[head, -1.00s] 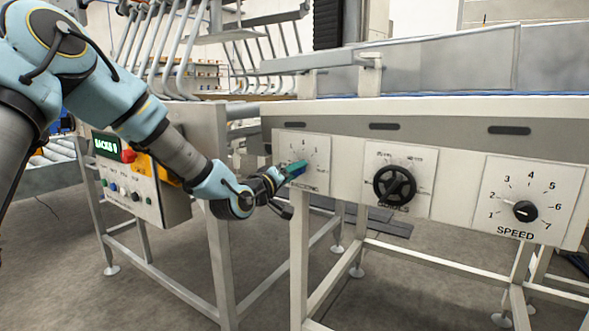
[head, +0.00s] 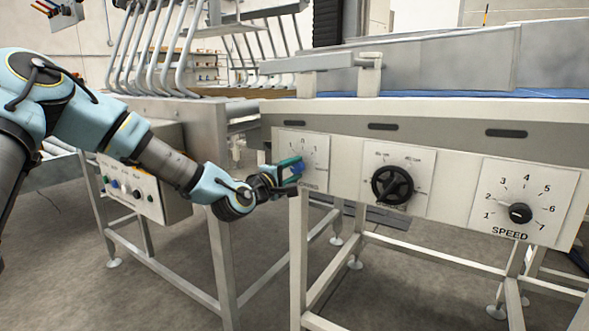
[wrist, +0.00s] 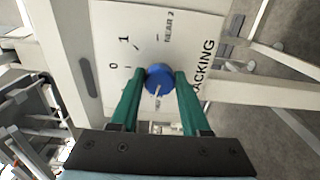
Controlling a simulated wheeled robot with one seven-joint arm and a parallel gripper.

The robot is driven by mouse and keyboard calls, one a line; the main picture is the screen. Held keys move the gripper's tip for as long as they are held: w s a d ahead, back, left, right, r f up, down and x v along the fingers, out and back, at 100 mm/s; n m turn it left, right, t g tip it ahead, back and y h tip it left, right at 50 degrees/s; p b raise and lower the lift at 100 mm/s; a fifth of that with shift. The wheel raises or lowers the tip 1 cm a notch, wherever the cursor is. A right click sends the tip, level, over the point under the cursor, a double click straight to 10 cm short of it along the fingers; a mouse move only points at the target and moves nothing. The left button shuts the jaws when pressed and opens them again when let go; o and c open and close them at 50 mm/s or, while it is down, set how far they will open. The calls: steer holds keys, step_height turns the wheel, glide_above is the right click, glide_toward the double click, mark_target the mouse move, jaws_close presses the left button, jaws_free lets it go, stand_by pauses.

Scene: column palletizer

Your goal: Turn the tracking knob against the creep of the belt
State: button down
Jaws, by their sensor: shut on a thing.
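The blue tracking knob (wrist: 159,79) sits on a white dial plate (wrist: 120,50) with 0, 1 and part of the word TRACKING showing in the wrist view. A pale line on the knob points toward the bottom of that picture. My gripper (wrist: 155,84) has its two green fingers on either side of the knob and is shut on it. In the head view my gripper (head: 292,170) reaches from the left to the plate (head: 312,148), and the knob is partly hidden. The blue belt (head: 540,93) shows above the machine's front panel.
A black handwheel (head: 392,185) stands right of the tracking plate, and a black speed knob (head: 520,213) is further right. A control box (head: 150,195) with several buttons is behind my arm at left. Machine legs (head: 299,260) stand below.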

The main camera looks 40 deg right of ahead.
stand_by(0.5)
steer(key=shift+c, duration=1.9)
jaws_free()
steer(key=shift+a, duration=0.1)
steer(key=v, duration=1)
steer(key=shift+a, duration=0.3)
